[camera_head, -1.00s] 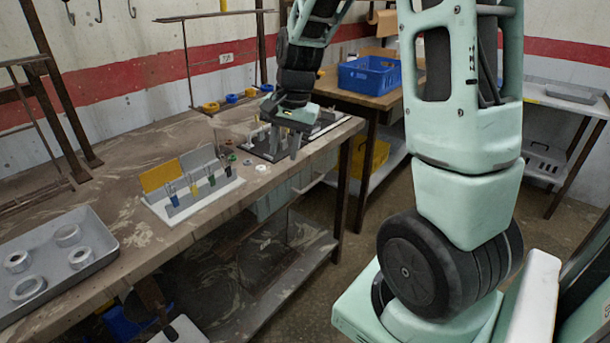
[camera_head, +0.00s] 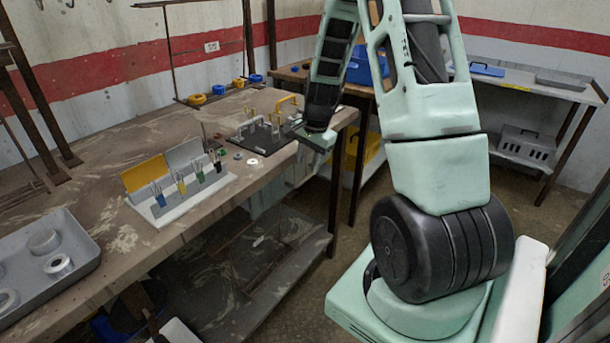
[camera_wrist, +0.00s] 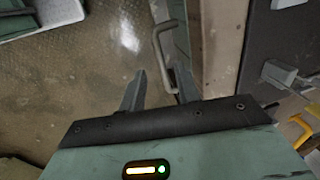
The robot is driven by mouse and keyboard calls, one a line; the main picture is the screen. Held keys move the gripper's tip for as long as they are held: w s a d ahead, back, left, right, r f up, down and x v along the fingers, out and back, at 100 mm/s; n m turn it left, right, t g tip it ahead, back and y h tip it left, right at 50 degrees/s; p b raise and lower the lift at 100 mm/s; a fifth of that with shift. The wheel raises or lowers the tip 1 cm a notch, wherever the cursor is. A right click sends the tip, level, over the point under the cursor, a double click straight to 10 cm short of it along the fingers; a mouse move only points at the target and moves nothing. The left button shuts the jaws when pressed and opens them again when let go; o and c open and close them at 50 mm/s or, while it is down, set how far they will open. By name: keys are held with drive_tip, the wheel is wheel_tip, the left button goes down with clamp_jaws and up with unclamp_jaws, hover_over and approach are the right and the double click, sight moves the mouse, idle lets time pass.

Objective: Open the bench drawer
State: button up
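The bench drawer's grey-green front (camera_wrist: 186,28) shows beside the bench-top edge in the wrist view. Its grey bar handle (camera_wrist: 163,36) stands out from it. In the head view the drawer (camera_head: 268,197) is a pale panel under the far end of the workbench (camera_head: 105,175).
On the bench stand a dark board with fittings (camera_head: 262,136), a white rack with coloured tools (camera_head: 180,190) and a grey tray with rings (camera_head: 75,245). A side table (camera_head: 350,85) with a blue crate (camera_head: 368,64) stands behind my arm. The floor before the bench is open.

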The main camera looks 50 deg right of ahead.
sight(304, 179)
drive_tip(key=f, duration=0.2)
drive_tip(key=w+f, duration=0.1)
drive_tip(key=f, duration=0.2)
clamp_jaws()
